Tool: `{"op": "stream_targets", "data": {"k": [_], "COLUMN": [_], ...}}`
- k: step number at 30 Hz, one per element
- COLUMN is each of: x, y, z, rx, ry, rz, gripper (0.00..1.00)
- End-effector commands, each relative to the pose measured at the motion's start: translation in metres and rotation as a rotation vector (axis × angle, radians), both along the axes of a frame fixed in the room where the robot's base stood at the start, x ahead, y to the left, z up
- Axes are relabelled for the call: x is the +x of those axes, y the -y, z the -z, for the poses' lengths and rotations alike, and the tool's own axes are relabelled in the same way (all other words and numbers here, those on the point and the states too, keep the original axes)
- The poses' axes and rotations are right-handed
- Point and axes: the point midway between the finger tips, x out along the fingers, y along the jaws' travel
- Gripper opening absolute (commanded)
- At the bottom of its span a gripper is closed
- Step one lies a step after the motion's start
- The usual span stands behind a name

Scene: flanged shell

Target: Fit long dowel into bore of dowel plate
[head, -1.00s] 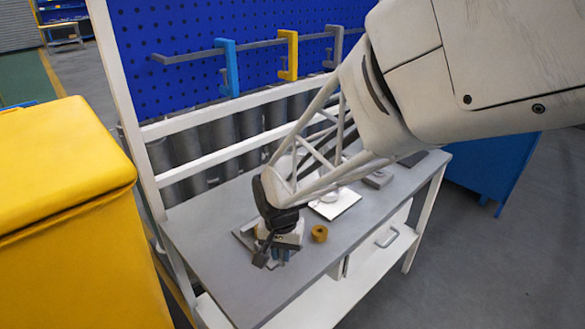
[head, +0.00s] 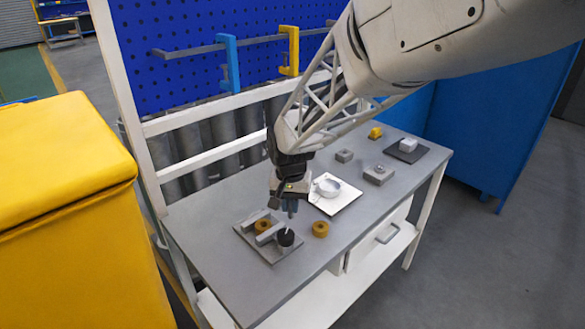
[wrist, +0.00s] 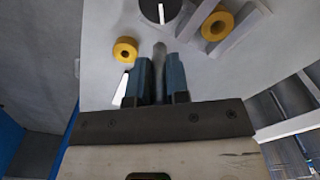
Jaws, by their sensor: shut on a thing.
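My gripper (head: 289,204) is shut on a slim grey dowel, which shows in the wrist view (wrist: 159,65) between the two blue fingers (wrist: 156,82). The dowel points away from the palm, roughly downward over the table. A black round part (head: 285,238) with a pale mark or pin at its middle stands on a grey base plate (head: 262,248), just below my gripper in the head view. It also shows at the top of the wrist view (wrist: 152,9). I cannot tell which part is the dowel plate, and no bore is clearly seen.
The base plate also carries grey bars (head: 270,234) and a yellow ring (head: 262,226). A loose yellow ring (head: 320,230) lies right of it. A white plate (head: 350,197) bears a round white shell (head: 335,187). Grey blocks (head: 378,176) stand further right. The near right tabletop is clear.

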Motion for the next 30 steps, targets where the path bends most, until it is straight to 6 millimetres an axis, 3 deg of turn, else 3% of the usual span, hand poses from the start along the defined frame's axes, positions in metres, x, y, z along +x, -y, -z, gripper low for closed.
{"op": "stream_targets", "data": {"k": [3, 11, 21, 30], "x": [0.037, 0.113, 0.204, 0.252], "y": [0.014, 0.054, 0.123, 0.171], "z": [-0.009, -0.028, -0.051, -0.062], "rx": [0.000, -0.001, -0.002, -0.002], "ry": [0.000, -0.002, -0.002, -0.004], "rz": [-0.009, -0.036, -0.072, -0.096], "gripper": [0.00, 0.00, 0.00, 0.00]}}
